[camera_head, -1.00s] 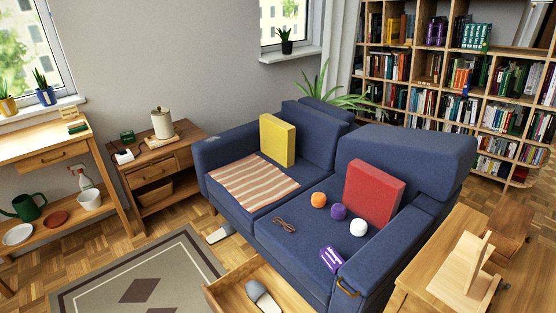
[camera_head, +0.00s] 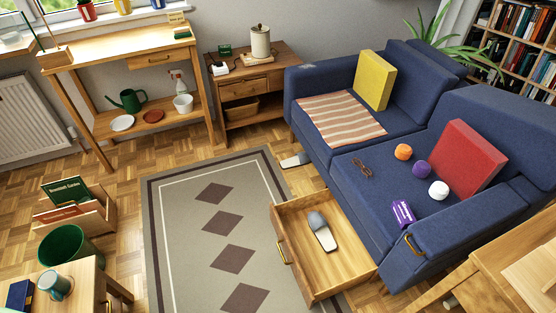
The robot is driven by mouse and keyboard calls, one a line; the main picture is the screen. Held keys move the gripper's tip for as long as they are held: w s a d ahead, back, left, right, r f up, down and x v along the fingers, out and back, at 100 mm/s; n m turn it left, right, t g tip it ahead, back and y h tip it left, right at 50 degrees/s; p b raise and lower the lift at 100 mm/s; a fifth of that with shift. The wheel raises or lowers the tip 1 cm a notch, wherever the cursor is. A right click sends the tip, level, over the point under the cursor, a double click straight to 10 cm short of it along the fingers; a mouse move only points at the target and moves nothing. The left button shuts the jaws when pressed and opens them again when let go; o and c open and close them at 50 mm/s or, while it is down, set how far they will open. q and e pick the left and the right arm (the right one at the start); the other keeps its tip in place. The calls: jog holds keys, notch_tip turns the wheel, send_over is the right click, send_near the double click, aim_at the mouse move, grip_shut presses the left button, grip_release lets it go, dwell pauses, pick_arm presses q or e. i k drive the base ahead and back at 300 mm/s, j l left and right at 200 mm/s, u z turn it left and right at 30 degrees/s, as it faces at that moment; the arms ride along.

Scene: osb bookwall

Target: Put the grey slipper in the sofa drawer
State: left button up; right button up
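One grey slipper (camera_head: 322,232) with a pale insole lies inside the open wooden sofa drawer (camera_head: 280,228), near its middle. A second grey slipper (camera_head: 296,160) lies on the floor at the foot of the sofa, behind the drawer and by the rug's edge. The drawer is pulled out from under the blue sofa (camera_head: 345,157), with a brass handle on its front. Neither of my grippers shows in the head view.
The patterned rug (camera_head: 180,252) leaves open floor left of the drawer. A green bin (camera_head: 70,250) and a small table (camera_head: 82,290) stand at the lower left. A wooden table (camera_head: 480,285) is at the lower right. A side table (camera_head: 262,84) stands left of the sofa.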

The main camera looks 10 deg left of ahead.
aim_at(335, 268)
jog(key=i+j, duration=1)
jog(key=i, duration=0.1)
